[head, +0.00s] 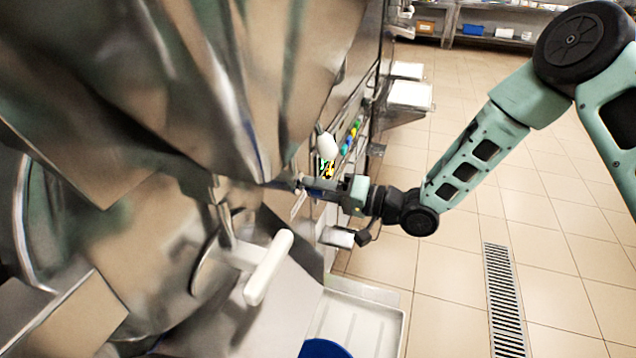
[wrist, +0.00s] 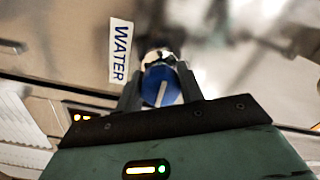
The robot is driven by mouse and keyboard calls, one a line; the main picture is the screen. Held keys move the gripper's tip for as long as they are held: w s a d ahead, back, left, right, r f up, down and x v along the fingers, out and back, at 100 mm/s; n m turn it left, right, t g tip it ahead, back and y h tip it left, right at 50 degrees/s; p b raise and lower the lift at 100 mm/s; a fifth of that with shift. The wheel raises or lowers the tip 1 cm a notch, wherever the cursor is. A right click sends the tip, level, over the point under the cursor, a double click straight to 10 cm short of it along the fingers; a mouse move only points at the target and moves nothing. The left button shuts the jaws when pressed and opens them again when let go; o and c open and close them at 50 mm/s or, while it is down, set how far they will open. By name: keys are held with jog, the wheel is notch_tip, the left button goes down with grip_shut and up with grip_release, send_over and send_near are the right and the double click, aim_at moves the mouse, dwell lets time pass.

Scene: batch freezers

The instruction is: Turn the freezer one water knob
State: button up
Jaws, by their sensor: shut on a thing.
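The water knob (wrist: 161,86) is blue with a white line and sits between the fingers of my gripper (wrist: 160,98) in the wrist view. A white label reading "WATER" (wrist: 121,50) is on the metal panel just left of it. The fingers are shut on the knob, one on each side. In the head view my gripper (head: 305,186) reaches the freezer's front (head: 140,215) from the right. The knob itself is hidden there by the gripper and the machine's parts. The white line on the knob leans slightly from upright in the wrist view.
A white-handled lever (head: 268,267) juts out in front of the near machine. A white tray (head: 390,328) with a blue round thing (head: 324,348) is below. Another white-knobbed lever (head: 326,145) is just above my gripper. Tiled floor with a drain grate (head: 503,300) is clear at right.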

dwell(0.6)
jog(key=o, duration=1)
jog(key=b+v, duration=0.1)
jog(key=v, duration=1.6)
jog(key=shift+d, duration=0.2)
